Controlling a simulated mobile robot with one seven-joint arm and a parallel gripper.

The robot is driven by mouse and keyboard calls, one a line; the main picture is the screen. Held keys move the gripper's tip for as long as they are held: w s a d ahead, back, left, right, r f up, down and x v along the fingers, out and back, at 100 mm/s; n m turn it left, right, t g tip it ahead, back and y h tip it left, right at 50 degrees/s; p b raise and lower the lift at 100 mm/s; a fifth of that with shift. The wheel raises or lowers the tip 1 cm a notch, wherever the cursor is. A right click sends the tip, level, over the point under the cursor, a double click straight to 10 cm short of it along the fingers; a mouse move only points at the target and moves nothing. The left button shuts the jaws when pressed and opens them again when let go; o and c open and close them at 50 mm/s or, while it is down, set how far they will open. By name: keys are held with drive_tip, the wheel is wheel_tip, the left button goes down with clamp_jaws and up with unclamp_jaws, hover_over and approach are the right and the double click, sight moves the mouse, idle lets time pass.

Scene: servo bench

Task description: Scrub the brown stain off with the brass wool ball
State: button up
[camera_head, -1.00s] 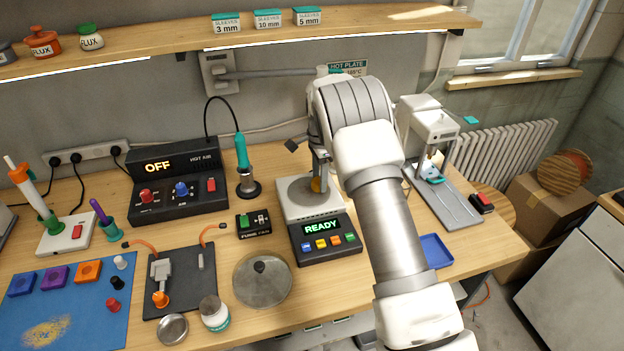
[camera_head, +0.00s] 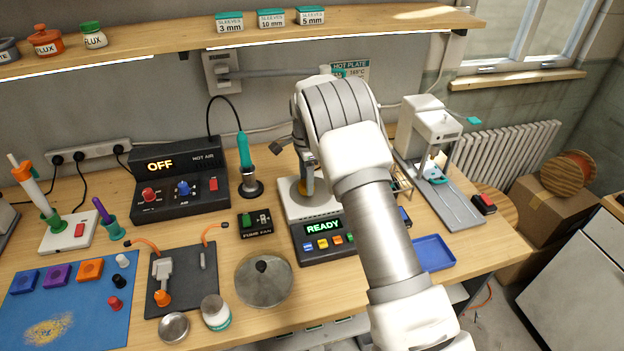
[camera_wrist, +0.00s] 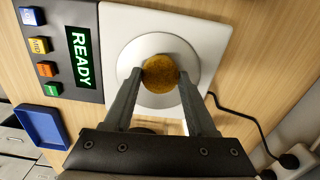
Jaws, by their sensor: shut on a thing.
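The brass wool ball (camera_wrist: 160,72) is a rough golden-brown ball between the two dark fingertips of my gripper (camera_wrist: 160,82) in the wrist view. My gripper is shut on it, over the round grey plate of the white hot plate unit (camera_wrist: 115,18). In the head view the ball (camera_head: 302,189) is partly hidden by my gripper (camera_head: 306,181). I cannot tell whether it touches the plate. No stain shows on the visible part of the plate; what lies under the ball is hidden. A speckled yellow-brown patch (camera_head: 48,330) lies on the blue mat (camera_head: 105,325) at lower left.
The hot plate's panel (camera_head: 325,236) reads READY. The hot air station (camera_head: 180,185) and its teal handpiece (camera_head: 244,155) stand left. A round lid (camera_head: 263,284) lies in front, a blue tray (camera_head: 434,254) at right. The shelf (camera_head: 350,20) runs above.

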drive_tip(key=shift+s+a+f, duration=0.1)
drive_tip(key=shift+s+a, duration=0.05)
drive_tip(key=shift+a, duration=0.4)
drive_tip(key=shift+s+a+f, duration=0.1)
drive_tip(key=shift+s+a, duration=0.05)
drive_tip(key=shift+a, duration=0.4)
drive_tip(key=shift+r, duration=0.15)
drive_tip(key=shift+r+p, duration=1.7)
drive_tip(key=shift+r, duration=1.3)
wheel_tip(320, 180, up, 3)
drive_tip(key=shift+f+p, duration=0.1)
drive_tip(key=shift+p, duration=0.8)
